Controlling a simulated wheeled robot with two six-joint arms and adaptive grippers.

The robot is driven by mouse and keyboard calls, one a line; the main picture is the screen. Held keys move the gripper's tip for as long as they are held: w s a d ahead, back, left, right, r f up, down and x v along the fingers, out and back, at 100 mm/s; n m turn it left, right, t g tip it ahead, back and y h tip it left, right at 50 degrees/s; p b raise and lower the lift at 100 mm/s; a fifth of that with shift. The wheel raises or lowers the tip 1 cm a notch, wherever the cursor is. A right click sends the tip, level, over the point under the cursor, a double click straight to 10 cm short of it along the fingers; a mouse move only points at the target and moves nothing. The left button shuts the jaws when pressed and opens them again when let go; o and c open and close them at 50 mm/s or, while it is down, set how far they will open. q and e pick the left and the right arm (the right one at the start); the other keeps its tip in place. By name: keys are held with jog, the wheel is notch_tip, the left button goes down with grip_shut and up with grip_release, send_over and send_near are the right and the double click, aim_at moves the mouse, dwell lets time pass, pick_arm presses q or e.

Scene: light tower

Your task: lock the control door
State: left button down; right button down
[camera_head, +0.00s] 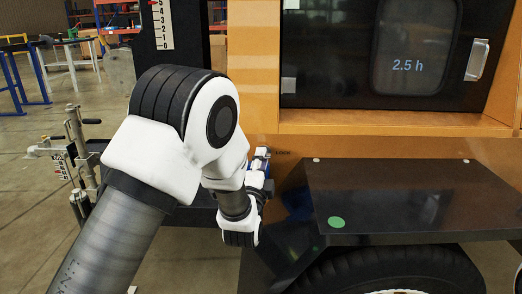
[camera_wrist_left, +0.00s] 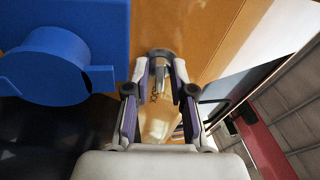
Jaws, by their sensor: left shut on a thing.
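The control door (camera_head: 335,50) is a dark panel with a window reading "2.5 h" and a silver handle (camera_head: 477,60) on its right. It appears closed in its orange frame. My left gripper (camera_head: 262,163) is at the orange panel below the door's left side, partly hidden by my arm. In the left wrist view, my left gripper (camera_wrist_left: 160,85) is shut on a small key-like metal piece (camera_wrist_left: 158,72). A round grey metal fitting (camera_wrist_left: 161,53) sits just beyond the fingertips. I cannot tell how far the piece sits in it.
A large blue rotary knob (camera_wrist_left: 50,65) on a blue plate is close to the left of my gripper. A dark fender (camera_head: 410,195) with a green dot projects below the door, above a tyre (camera_head: 390,272).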

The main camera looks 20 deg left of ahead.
pick_arm(q)
jog(key=shift+m+p, duration=0.7)
jog(key=shift+m, duration=0.2)
jog(key=c, duration=1.2)
grip_release()
jog(key=shift+c, duration=0.2)
jog(key=v, duration=1.2)
